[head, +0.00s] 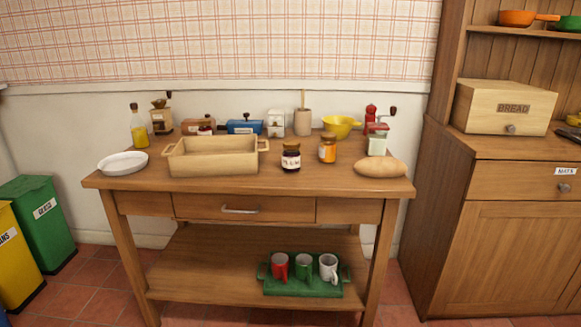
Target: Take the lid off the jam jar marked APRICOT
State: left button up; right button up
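An orange jar (328,150) with a pale label stands upright on the wooden table (340,187), right of centre. Its label is too small to read; its orange colour suits apricot. Its top looks dark, like a lid in place. A dark jar (291,158) with a white label and dark top stands just left of it and nearer the front edge, apart from it. A small red jar-like thing (205,130) is partly hidden behind the wooden crate. Neither of my grippers is in view.
A wooden crate (212,165) with handles stands left of the jars, with a white plate (123,163) beyond it. A bread loaf (380,168) lies right. Behind stand a yellow colander (341,126) and a grinder (377,140). Mugs on a green tray (303,291) sit below.

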aim_at(328, 150)
jog(key=i+j+z, duration=0.3)
jog(key=j+z, duration=0.15)
jog(key=j, duration=0.6)
jog(key=i+j+z, duration=0.15)
jog(key=j+z, duration=0.3)
jog(key=j, duration=0.65)
jog(key=j+z, duration=0.45)
jog(key=j, duration=0.7)
jog(key=j+z, duration=0.2)
jog(key=j, duration=0.2)
jog(key=j+z, duration=0.15)
jog(key=j, duration=0.25)
jog(key=k+j+z, duration=0.2)
jog(key=j, duration=0.2)
jog(key=j+z, duration=0.15)
jog(key=j, duration=0.25)
jog(key=k+j+z, duration=0.2)
jog(key=j, duration=0.2)
jog(key=k+j+z, duration=0.15)
jog(key=j, duration=0.2)
jog(key=j+z, duration=0.3)
jog(key=j, duration=0.5)
jog(key=j+z, duration=0.3)
jog(key=j, duration=0.55)
jog(key=i, duration=0.15)
